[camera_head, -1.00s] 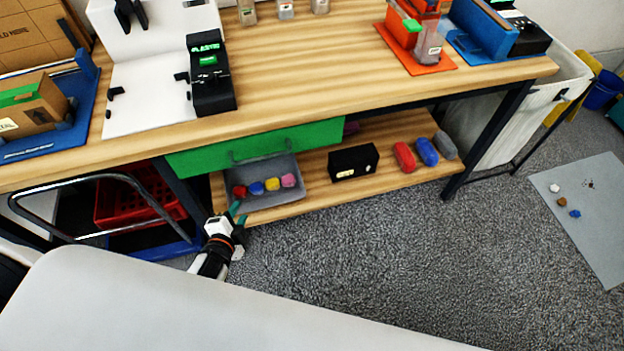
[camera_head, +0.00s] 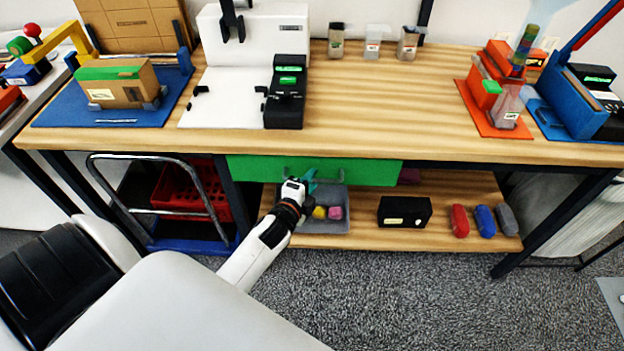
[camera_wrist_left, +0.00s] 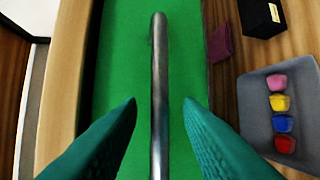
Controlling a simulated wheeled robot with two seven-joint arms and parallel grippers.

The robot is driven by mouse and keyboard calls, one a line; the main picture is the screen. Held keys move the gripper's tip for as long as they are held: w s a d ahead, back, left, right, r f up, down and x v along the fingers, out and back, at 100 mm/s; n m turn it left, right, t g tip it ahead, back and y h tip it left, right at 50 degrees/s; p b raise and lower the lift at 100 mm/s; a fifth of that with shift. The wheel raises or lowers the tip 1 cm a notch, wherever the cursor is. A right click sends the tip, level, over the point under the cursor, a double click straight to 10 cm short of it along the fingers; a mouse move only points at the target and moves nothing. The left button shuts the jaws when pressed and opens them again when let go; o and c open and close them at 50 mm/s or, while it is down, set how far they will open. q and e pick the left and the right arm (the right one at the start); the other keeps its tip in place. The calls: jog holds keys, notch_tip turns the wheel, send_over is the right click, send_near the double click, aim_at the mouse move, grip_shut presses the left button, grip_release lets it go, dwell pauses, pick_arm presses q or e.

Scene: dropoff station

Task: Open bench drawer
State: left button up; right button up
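The bench drawer (camera_head: 370,172) has a green front under the wooden bench top, and it looks shut. Its metal bar handle (camera_wrist_left: 159,85) runs between the two teal fingers of my left gripper (camera_wrist_left: 160,110) in the left wrist view. The fingers are open, one on each side of the bar, with gaps to it. In the head view my left gripper (camera_head: 307,183) is in front of the drawer face and hides part of the handle (camera_head: 335,172). My right gripper is not in view.
Below the drawer, a grey tray (camera_head: 338,222) with coloured pieces, a black box (camera_head: 404,211) and several coloured rounded items stand on the lower shelf (camera_head: 360,240). A cart with a red crate (camera_head: 172,190) is at left. Carpet (camera_head: 400,300) in front is clear.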

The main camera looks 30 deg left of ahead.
pick_arm(q)
jog(key=shift+w+f, duration=0.1)
jog(key=shift+w, duration=0.5)
grip_shut()
jog(key=shift+f, duration=0.1)
